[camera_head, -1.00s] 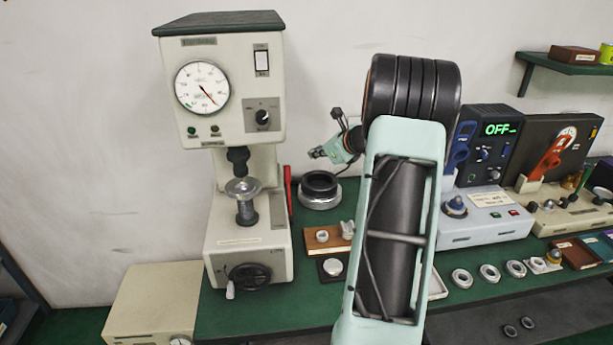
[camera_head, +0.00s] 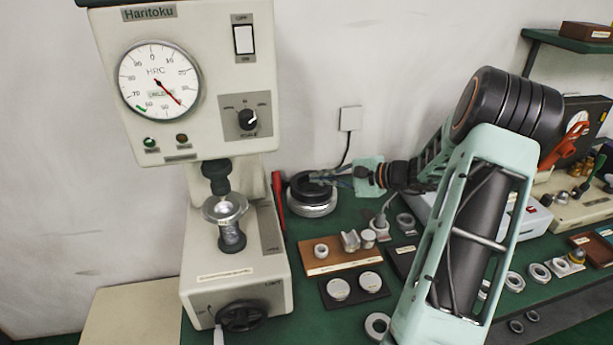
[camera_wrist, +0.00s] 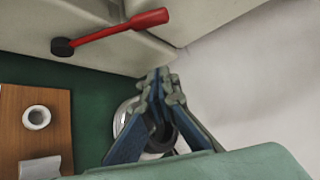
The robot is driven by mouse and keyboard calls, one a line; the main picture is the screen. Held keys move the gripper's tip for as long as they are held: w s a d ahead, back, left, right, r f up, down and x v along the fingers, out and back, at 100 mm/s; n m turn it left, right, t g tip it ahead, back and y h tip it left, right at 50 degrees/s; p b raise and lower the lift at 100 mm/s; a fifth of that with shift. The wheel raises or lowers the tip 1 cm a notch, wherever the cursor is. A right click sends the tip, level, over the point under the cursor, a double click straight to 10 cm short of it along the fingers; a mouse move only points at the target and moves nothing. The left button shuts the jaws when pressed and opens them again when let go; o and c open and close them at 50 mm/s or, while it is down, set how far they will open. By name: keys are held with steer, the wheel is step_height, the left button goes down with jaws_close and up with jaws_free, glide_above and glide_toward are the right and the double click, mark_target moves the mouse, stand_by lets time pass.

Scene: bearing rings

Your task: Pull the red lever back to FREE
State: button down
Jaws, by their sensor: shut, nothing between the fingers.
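The red lever (camera_head: 279,192) sits on the right side of the hardness tester (camera_head: 240,90). In the wrist view the red lever (camera_wrist: 120,30) runs from a black pivot at its left up to a thicker red grip at its right. My gripper (camera_head: 316,178) is to the right of the lever in the head view, apart from it. In the wrist view my gripper (camera_wrist: 160,82) points toward the tester's side, below and right of the grip. Its fingers are shut with nothing between them. No FREE marking is legible.
A dark ring on a round metal base (camera_head: 312,200) stands under and behind my gripper. A brown block with metal parts (camera_head: 340,262) and a black pad (camera_head: 355,293) lie in front. An orange-red lever (camera_head: 572,142) is on another device at right.

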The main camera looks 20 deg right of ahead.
mark_target(280, 207)
steer(key=w+a+f+p, duration=0.1)
steer(key=w+a+p, duration=0.2)
steer(key=a, duration=0.4)
steer(key=shift+x, duration=0.8)
steer(key=shift+d+b, duration=0.2)
steer(key=shift+b, duration=0.5)
